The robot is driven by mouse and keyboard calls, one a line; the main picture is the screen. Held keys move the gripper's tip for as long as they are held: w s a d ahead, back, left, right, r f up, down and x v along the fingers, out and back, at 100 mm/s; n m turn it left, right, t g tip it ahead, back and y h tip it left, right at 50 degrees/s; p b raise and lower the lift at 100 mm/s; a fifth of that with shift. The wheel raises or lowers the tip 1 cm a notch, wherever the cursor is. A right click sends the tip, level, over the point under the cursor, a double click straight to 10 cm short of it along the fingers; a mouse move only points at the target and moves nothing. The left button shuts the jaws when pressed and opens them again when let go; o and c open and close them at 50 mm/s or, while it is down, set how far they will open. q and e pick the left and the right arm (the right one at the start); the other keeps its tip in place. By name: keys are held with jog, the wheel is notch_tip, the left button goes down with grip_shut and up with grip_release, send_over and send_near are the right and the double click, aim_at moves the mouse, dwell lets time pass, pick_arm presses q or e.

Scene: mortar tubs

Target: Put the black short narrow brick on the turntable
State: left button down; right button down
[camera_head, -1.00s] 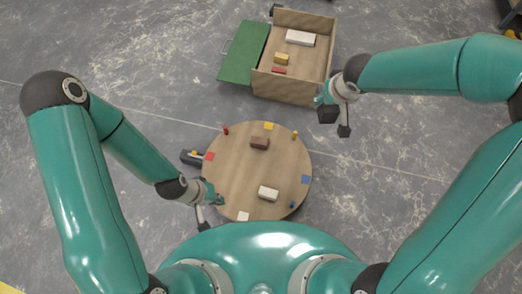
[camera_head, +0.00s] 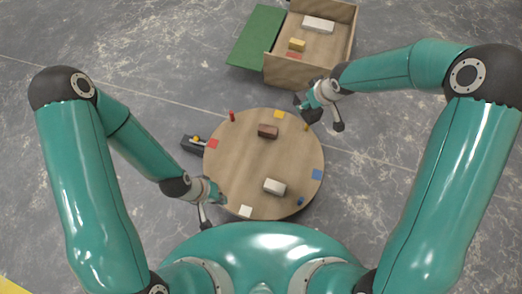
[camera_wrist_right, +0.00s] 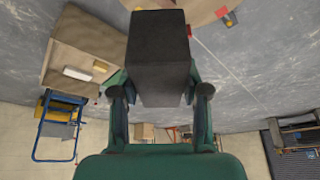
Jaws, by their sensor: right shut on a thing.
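The black brick (camera_wrist_right: 158,55) fills the top middle of the right wrist view. My right gripper (camera_wrist_right: 158,95) is shut on it, one finger on each side. In the head view my right gripper (camera_head: 325,118) is at the upper right of the round wooden turntable (camera_head: 240,165), and a dark block (camera_head: 312,114), likely the brick, shows at it. On the turntable lie a brown brick (camera_head: 268,131) and a white brick (camera_head: 275,187). My left gripper (camera_head: 212,208) is at the turntable's lower left edge, its fingers apart and nothing seen between them.
The turntable's rim bears red (camera_head: 212,144), yellow (camera_head: 279,115), blue (camera_head: 317,174) and white (camera_head: 246,211) squares. Small red (camera_head: 232,117), yellow and blue pegs stand near its edge. A wooden box (camera_head: 285,72) with bricks and a green flap (camera_head: 256,36) is behind.

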jog(key=w+a+f+n+b, duration=0.1)
jog(key=a+f+n+b, duration=0.2)
jog(key=f+b, duration=0.4)
jog(key=w+a+f+n+g+y+b, duration=0.1)
jog(key=a+f+n+b, duration=0.2)
jog(key=f, duration=1.7)
jog(key=w+a+f+n+g+y+b, duration=0.1)
jog(key=w+a+f+n+b, duration=0.1)
jog(key=a+f+b, duration=0.5)
notch_tip(320, 180, down, 6)
jog(key=shift+f+n+b, duration=0.25)
jog(key=shift+n+b, duration=0.15)
jog(key=shift+b, duration=1.5)
notch_tip(320, 180, down, 3)
jog(key=b, duration=0.3)
jog(key=shift+f+b, duration=0.45)
jog(key=shift+b, duration=0.2)
jog(key=shift+f+b, duration=0.45)
jog(key=shift+c, duration=2.4)
grip_release()
